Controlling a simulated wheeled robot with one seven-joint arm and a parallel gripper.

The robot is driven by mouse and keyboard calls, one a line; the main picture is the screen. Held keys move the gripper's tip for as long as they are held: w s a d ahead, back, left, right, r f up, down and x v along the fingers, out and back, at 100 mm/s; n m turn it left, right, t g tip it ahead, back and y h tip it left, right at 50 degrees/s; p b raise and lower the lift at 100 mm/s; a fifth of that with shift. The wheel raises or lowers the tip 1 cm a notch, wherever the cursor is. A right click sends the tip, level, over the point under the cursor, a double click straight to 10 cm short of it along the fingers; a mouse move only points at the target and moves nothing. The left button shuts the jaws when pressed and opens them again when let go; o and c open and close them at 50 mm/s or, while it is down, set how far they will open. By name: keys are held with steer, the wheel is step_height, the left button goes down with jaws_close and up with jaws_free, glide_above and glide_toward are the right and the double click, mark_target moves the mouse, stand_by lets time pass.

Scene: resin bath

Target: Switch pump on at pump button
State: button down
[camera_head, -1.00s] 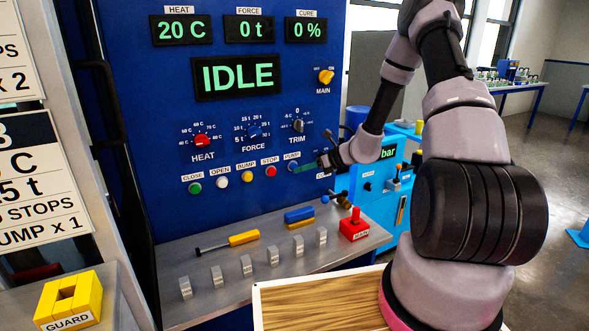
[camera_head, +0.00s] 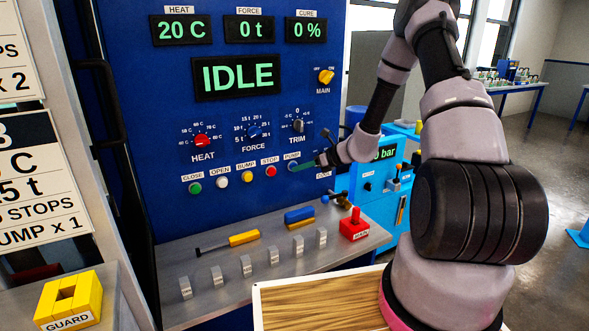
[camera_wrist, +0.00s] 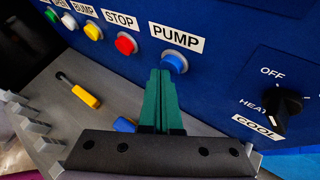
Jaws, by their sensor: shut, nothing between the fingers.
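The pump button (camera_wrist: 175,63) is a round blue button under a white PUMP label on the blue panel. In the head view my gripper (camera_head: 300,167) is right at it and largely covers it. In the wrist view the green fingertips (camera_wrist: 164,76) are shut together and empty, just beside the button's lower left edge. I cannot tell whether they touch it. The panel's main display (camera_head: 237,76) reads IDLE.
The red STOP button (camera_wrist: 126,43) is the nearest button on the left. A HEAT/COOL selector knob (camera_wrist: 281,105) is to the right.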

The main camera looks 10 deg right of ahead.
steer(key=shift+w+a, duration=0.1)
steer(key=shift+w, duration=0.15)
steer(key=shift+s, duration=0.15)
stand_by(0.4)
steer(key=shift+s+d, duration=0.3)
steer(key=shift+s, duration=0.45)
steer(key=shift+s, duration=0.1)
steer(key=s, duration=0.1)
steer(key=s+d, duration=0.1)
steer(key=s, duration=0.2)
steer(key=shift+s+d, duration=0.25)
stand_by(0.4)
